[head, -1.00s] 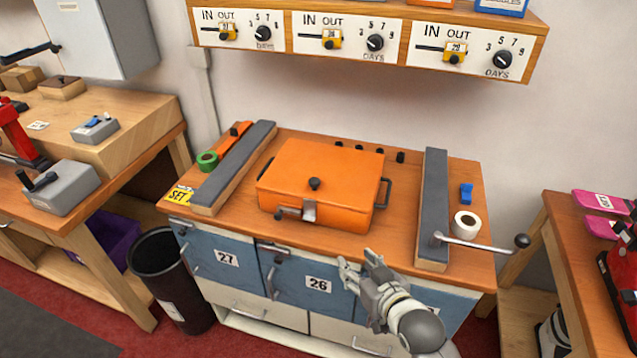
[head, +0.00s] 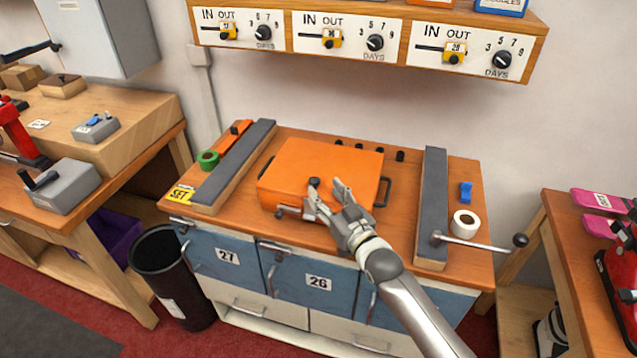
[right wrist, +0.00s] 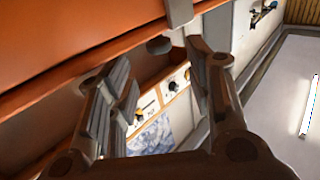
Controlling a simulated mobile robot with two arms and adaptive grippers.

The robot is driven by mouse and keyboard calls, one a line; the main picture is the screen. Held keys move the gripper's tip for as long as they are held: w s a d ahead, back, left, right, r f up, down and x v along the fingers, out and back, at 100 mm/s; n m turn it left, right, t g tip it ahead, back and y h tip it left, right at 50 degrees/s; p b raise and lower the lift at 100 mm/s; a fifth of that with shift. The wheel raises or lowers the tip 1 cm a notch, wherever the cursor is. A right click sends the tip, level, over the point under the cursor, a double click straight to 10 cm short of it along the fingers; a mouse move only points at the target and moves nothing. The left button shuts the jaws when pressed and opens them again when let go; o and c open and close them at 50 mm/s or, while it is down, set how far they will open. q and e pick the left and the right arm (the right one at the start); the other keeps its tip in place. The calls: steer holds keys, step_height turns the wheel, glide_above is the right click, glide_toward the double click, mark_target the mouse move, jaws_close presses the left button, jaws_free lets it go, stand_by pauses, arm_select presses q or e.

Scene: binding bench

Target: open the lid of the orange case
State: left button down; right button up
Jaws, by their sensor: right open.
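The orange case (head: 300,160) sits on the bench top with its lid down. A black knob (head: 314,183) stands on the lid near the front edge, and a dark lever (head: 285,210) is at the case's front left. My right gripper (head: 326,192) is open at the front of the case, its fingertips close to the knob. Whether they touch it I cannot tell. In the right wrist view the orange case (right wrist: 70,40) fills the upper left, above the open fingers (right wrist: 160,70), with a grey metal latch (right wrist: 180,12) at its edge. The gripper hides the front right of the case. My left gripper is not in view.
A grey-topped rail stands on each side of the case, left (head: 235,165) and right (head: 434,200). A metal lever with a dark ball (head: 521,240) juts from the right rail. A white tape roll (head: 466,224) and a green one (head: 208,160) lie on the bench.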

mark_target(317, 183)
steer(key=shift+x, duration=2.3)
steer(key=shift+c, duration=0.3)
jaws_close()
